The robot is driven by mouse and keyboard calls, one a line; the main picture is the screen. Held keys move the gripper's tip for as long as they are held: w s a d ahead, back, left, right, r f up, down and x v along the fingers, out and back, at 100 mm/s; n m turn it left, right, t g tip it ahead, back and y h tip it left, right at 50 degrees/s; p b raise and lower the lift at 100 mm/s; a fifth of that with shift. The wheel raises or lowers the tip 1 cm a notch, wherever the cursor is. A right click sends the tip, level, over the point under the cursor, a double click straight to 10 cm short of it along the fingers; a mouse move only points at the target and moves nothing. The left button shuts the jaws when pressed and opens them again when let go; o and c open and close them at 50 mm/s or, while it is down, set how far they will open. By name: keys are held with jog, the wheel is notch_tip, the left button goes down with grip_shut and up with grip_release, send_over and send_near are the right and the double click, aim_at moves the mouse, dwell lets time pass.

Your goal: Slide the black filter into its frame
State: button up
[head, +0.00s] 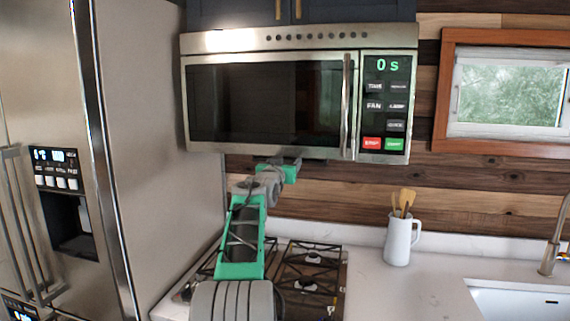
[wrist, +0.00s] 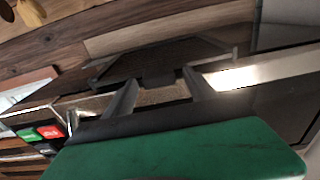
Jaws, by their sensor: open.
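The black filter (wrist: 165,52) shows in the wrist view as a dark flat panel at the microwave's underside, with a small dark tab (wrist: 158,81) on its near edge. My gripper (wrist: 160,88) is open, with one finger on each side of the tab; I cannot tell whether either touches it. In the head view my gripper (head: 289,163) is just under the microwave (head: 270,100), below its front bottom edge. The frame is hard to make out, and the filter's fit in it cannot be told. In the head view the filter is largely hidden by the microwave's body.
A cooktop (head: 310,272) with black grates lies below my arm. A white jug (head: 398,240) with wooden utensils stands on the counter to the right, beside a sink (head: 520,300). The fridge (head: 150,130) stands close on the left. The microwave's door is shut.

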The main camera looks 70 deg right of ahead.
jog(key=shift+f, duration=0.1)
jog(key=s+a+b, duration=0.2)
jog(key=a+b, duration=1)
jog(key=a, duration=0.4)
jog(key=shift+s+a+b, duration=0.3)
jog(key=shift+s+a, duration=0.05)
jog(key=shift+a, duration=0.05)
jog(key=shift+c, duration=0.2)
